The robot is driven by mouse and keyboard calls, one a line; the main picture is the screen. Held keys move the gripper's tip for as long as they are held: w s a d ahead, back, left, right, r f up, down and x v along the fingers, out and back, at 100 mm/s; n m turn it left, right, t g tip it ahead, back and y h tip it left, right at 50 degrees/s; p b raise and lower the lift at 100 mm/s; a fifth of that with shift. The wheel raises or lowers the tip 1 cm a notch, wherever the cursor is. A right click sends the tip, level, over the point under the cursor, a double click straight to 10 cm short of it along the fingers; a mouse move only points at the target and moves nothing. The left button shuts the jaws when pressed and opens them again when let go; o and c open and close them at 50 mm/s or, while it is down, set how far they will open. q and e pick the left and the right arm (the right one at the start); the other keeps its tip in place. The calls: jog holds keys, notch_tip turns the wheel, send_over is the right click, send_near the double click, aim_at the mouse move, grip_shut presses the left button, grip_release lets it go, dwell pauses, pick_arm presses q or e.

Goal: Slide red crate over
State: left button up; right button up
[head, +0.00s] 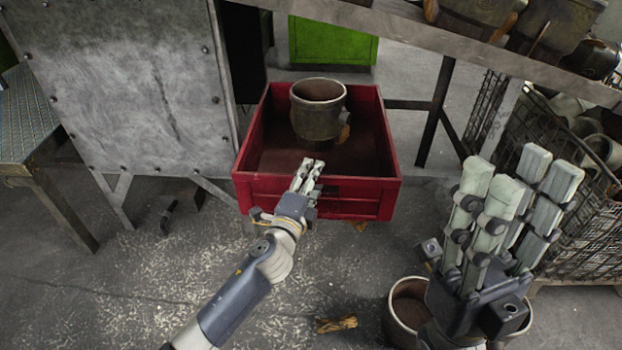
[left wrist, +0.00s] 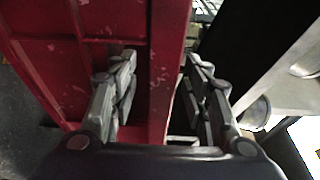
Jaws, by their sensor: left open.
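In the left wrist view, the open fingers (left wrist: 160,68) stand on either side of a strip of the crate's red wall (left wrist: 60,75); contact cannot be made out. My right gripper (head: 520,185) is raised at the lower right, away from the crate, with its fingers apart and empty.
A grey metal panel (head: 130,90) stands close to the crate's left. A bench (head: 450,40) with metal parts crosses above. A wire basket (head: 590,225) is on the right. A pot (head: 398,305) and a crumpled brown scrap (head: 337,324) lie near me; floor left of my arm is mostly clear.

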pick_arm(q)
jog(key=shift+s, duration=0.15)
jog(key=v, duration=1.1)
jog(key=shift+s+a, duration=0.15)
jog(key=shift+s, duration=0.25)
